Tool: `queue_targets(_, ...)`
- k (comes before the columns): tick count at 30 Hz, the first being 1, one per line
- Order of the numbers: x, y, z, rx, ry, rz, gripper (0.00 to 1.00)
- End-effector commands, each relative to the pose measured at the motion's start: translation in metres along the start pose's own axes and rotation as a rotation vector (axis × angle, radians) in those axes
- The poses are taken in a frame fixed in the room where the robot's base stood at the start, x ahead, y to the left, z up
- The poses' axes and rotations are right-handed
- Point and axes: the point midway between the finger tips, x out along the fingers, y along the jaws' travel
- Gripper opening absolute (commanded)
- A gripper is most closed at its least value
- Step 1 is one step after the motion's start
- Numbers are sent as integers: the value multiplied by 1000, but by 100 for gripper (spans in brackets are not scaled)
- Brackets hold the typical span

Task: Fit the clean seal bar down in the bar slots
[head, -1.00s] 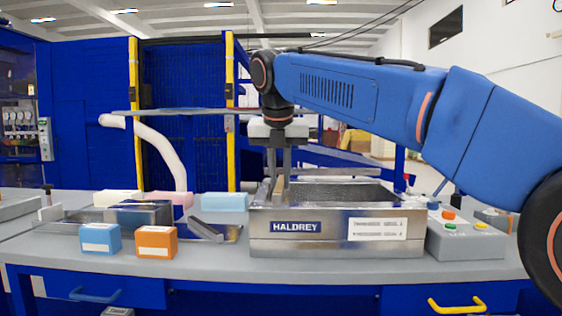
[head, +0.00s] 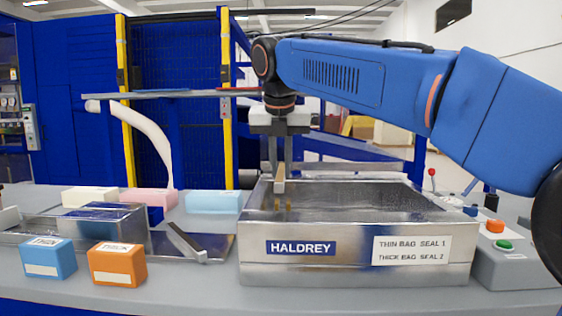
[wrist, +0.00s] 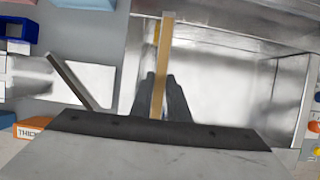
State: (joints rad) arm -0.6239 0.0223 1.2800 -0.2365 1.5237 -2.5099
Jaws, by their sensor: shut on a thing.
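My gripper (head: 278,170) is shut on a seal bar (head: 279,186), which shows end-on between the fingers in the head view. In the wrist view the bar (wrist: 163,60) is long and thin with a tan face, and it runs away from the fingers (wrist: 161,95). The bar is over the left part of the open metal HALDREY box (head: 350,264). The bar slots cannot be made out, and I cannot tell whether the bar touches the box. Another grey bar (head: 184,241) lies tilted on a metal tray to the left; it also shows in the wrist view (wrist: 72,82).
A blue THIN block (head: 48,259) and an orange THICK block (head: 117,265) stand at the front left. Cream, pink and light-blue blocks (head: 213,202) lie behind. A control box with buttons (head: 505,262) stands right of the metal box.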

Motion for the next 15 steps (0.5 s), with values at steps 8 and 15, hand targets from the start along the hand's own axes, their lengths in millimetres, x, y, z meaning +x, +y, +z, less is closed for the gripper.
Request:
queue_targets(8, 16, 0, -7, 0, 0, 0, 0)
queue_targets(15, 31, 0, -13, -1, 1, -1, 0)
